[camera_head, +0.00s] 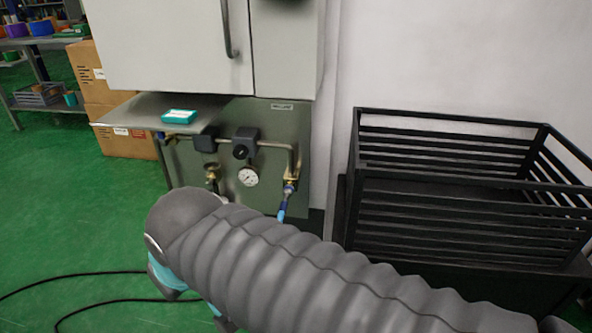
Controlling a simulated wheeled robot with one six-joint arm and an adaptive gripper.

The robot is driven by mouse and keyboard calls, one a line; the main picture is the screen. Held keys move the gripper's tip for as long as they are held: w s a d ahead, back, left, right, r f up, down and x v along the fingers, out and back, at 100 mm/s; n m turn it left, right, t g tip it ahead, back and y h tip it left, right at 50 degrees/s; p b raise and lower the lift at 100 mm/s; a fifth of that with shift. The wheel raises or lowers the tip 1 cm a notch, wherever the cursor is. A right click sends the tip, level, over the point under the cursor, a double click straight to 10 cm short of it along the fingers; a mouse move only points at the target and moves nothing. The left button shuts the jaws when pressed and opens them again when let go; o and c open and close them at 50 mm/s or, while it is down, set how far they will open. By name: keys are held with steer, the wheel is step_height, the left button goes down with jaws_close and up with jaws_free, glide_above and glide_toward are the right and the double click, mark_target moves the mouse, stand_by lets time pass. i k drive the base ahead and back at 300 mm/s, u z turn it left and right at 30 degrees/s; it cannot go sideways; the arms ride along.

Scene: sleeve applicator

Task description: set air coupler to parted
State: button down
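A brass fitting (290,186) with a blue part (283,210) below it hangs at the right end of the pipework on the grey panel. It looks like the air coupler. The fitting and the blue part look connected, but the join is too small to tell surely. My ribbed grey arm crosses the foreground and hides whatever lies below the blue part.
A round gauge (248,177) and a black knob (245,143) sit left of the fitting. A shelf (115,112) holds a teal box (179,116). A black slatted crate (450,185) stands close on the right. Black cables (75,277) lie on the green floor.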

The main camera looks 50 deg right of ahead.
mark_target(287, 191)
steer(key=z, duration=0.4)
steer(key=k, duration=0.4)
steer(key=z, duration=0.65)
steer(key=i, duration=0.5)
